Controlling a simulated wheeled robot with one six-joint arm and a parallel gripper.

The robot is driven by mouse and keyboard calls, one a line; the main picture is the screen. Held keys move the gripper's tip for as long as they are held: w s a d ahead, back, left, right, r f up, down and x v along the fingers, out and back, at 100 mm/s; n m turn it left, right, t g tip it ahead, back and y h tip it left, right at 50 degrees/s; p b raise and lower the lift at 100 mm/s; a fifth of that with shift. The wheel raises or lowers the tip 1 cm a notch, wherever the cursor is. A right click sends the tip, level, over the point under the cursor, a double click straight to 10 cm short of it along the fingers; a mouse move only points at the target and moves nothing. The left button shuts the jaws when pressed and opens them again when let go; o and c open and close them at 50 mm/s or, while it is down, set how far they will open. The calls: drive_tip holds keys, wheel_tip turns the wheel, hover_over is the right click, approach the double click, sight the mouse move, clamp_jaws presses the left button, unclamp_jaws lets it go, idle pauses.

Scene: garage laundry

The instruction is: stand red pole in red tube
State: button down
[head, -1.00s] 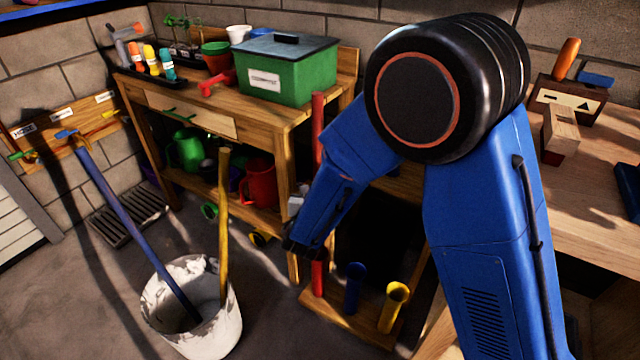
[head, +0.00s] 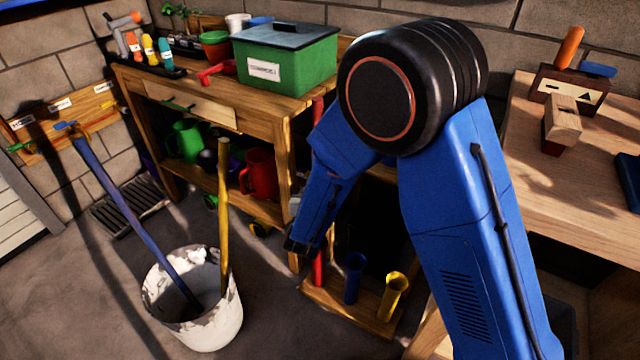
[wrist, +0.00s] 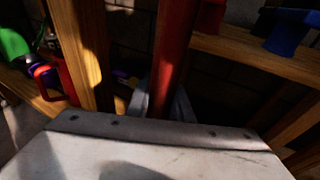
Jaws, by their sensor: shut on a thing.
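The red pole (head: 317,110) stands about upright, its top showing behind my arm near the bench's front right corner. My gripper (head: 298,246) is shut on the red pole, which also shows between the fingers in the wrist view (wrist: 172,60). Below my gripper a red upright length (head: 318,269) reaches down to the wooden rack (head: 345,312), left of the blue tube (head: 354,278). I cannot tell where pole ends and red tube begins there; the tube's mouth is hidden. A yellow tube (head: 392,297) stands at the rack's right.
A white bucket (head: 212,325) holds a blue pole (head: 120,205) and a yellow pole (head: 223,210) left of the rack. The wooden bench (head: 215,108) carries a green box (head: 285,65). Another wooden worktop (head: 590,180) is at right. Some floor left of the bucket is clear.

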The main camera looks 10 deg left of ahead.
drive_tip(key=shift+f, duration=1.1)
drive_tip(key=c, duration=1.5)
unclamp_jaws()
drive_tip(key=shift+s, duration=0.1)
drive_tip(key=v, duration=1.7)
drive_tip(key=shift+s, duration=0.1)
drive_tip(key=shift+s, duration=0.1)
